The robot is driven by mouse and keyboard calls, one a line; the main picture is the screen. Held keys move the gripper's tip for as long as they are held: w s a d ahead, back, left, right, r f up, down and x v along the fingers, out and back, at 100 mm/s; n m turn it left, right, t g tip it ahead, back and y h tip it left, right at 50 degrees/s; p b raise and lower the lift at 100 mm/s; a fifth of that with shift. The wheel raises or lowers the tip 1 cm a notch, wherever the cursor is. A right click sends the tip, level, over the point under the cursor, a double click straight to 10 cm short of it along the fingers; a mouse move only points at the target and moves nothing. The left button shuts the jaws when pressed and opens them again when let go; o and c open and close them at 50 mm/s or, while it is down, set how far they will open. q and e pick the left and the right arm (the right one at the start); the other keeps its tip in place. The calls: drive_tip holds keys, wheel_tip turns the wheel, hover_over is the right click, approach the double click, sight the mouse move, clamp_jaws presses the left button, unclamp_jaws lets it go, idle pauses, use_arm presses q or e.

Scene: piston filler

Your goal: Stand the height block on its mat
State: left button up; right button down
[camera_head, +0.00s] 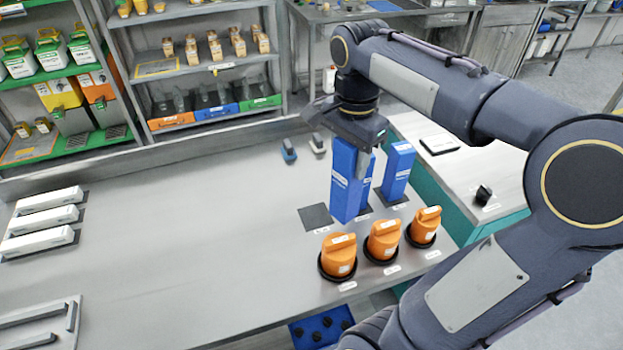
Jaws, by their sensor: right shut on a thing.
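My right gripper (360,138) points down and is shut on a tall blue height block (345,190). The block hangs upright, with its lower end just right of a bare dark square mat (315,217) on the bench. Whether its bottom touches the bench is hard to tell. Another blue block (397,172) stands on a dark mat to the right. Between them, partly hidden behind the held block and gripper, more blue shows, apparently a further block above a dark mat. My left gripper is not in view.
Three orange knobbed parts (340,257) stand in black rings along the bench's front right edge, close to the held block. Two small tools (288,152) lie behind. White bars (45,220) lie at the far left. The middle of the bench (190,220) is clear.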

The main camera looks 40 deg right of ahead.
drive_tip(key=w+f+p, duration=0.1)
drive_tip(key=w+f, duration=0.9)
drive_tip(key=f, duration=0.1)
drive_tip(key=shift+d+f+p, duration=0.2)
drive_tip(key=shift+p, duration=0.15)
drive_tip(key=shift+w, duration=0.1)
drive_tip(key=shift+f, duration=0.2)
drive_tip(key=c, duration=0.8)
unclamp_jaws()
drive_tip(key=shift+o, duration=0.2)
drive_tip(key=shift+r, duration=0.1)
